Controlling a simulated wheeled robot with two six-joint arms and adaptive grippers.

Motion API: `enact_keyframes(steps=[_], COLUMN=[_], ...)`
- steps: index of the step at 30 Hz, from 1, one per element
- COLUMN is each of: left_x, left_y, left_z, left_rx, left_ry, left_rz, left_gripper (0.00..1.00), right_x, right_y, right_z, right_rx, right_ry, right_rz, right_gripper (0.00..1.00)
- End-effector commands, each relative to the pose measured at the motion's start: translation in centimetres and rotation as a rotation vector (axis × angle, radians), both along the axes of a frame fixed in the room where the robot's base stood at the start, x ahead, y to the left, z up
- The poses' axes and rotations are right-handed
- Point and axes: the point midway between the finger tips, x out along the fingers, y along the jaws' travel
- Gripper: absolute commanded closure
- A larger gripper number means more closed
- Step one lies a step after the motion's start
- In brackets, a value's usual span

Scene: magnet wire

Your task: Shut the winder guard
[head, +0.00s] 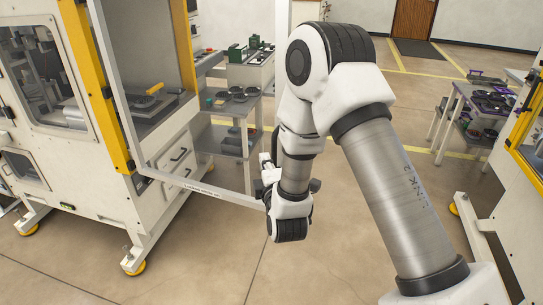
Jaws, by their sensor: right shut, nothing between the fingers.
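The winder (72,203) is a cream cabinet with yellow posts at the left. Its guard, a clear panel in a pale frame, stands open, swung out from the cabinet; its bottom rail (205,190) runs right towards my right gripper. Through the opening I see a grey deck with a yellow-handled part (147,98). My right gripper (265,172) is shut and empty beside the rail's outer end; I cannot tell whether it touches the guard. My right arm hides part of the guard's outer edge. My left gripper is not in view.
A grey shelf cart (233,110) with dark round items stands behind the guard. Another cart (485,103) stands at the right back, and a yellow-framed machine (528,150) at the right edge. The floor (190,265) in front is clear.

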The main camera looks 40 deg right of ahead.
Motion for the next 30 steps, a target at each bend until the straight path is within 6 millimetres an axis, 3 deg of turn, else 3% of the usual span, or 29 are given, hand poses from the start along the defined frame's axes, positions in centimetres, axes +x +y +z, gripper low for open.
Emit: enact_keyframes(steps=[6, 22, 30], left_x=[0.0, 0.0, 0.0], left_y=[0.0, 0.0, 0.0], left_z=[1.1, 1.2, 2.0], left_rx=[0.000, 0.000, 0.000], left_ry=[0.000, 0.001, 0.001], left_rz=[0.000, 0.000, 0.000], left_gripper=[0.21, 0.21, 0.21], right_x=[0.9, 1.2, 2.8], right_y=[-2.3, -3.1, -6.7], right_z=[0.0, 0.0, 0.1], right_rx=[0.001, 0.002, 0.005], right_ry=[0.001, -0.001, -0.003], right_rz=[-0.001, 0.007, 0.058], right_gripper=[1.00, 1.00, 1.00])
